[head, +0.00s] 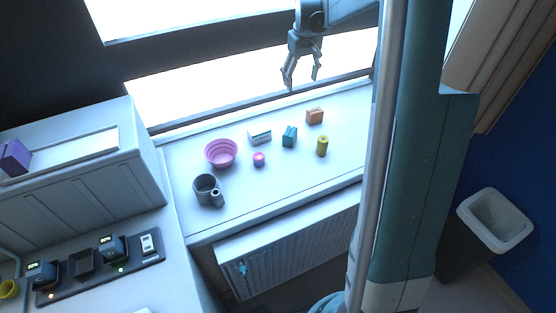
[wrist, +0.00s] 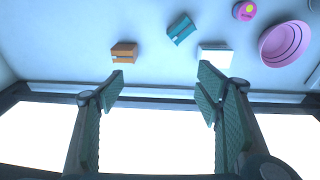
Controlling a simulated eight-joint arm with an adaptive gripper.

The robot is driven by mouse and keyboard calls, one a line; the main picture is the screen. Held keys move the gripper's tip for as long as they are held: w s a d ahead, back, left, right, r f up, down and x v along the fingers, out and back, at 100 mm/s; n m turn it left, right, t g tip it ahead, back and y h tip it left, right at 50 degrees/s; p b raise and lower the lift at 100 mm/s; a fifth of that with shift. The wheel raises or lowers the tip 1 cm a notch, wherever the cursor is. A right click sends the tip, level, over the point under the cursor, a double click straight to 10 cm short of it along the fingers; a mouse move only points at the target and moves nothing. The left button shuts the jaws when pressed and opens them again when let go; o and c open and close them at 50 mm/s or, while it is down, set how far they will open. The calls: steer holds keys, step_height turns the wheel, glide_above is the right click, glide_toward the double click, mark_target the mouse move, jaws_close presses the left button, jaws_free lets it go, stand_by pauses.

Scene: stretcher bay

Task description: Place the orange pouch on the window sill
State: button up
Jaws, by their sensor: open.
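The orange pouch (head: 315,116) rests on the white window sill (head: 265,195), near its back right part. It also shows in the wrist view as a small orange block (wrist: 124,53) with a pale mark. My gripper (head: 302,81) is open and empty, above the back of the sill near the window. In the wrist view my gripper's spread fingers (wrist: 160,88) have nothing between them. The pouch lies beyond the left fingertip there, apart from it.
Near the pouch on the sill stand a teal box (head: 289,136), a yellow-green cylinder (head: 322,146), a white box (head: 259,137), a small pink-purple item (head: 259,159), a pink bowl (head: 221,153) and a grey mug (head: 206,188). The sill's front strip is clear.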

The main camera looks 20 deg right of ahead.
steer(key=s+a+r+t, duration=0.1)
steer(key=s+a+r, duration=0.4)
steer(key=s+a, duration=0.45)
steer(key=s+a+r+t, duration=0.2)
steer(key=s+a+r, duration=0.4)
steer(key=s+a, duration=0.35)
steer(key=s+a+f+t, duration=0.1)
steer(key=s+a, duration=0.4)
steer(key=s, duration=0.5)
steer(key=s+a+f+t, duration=0.1)
steer(key=s+a+f, duration=0.3)
steer(key=s, duration=0.6)
steer(key=shift+s+a+t+y, duration=0.3)
steer(key=shift+s+a, duration=0.05)
steer(key=shift+a, duration=0.05)
steer(key=shift+f, duration=0.1)
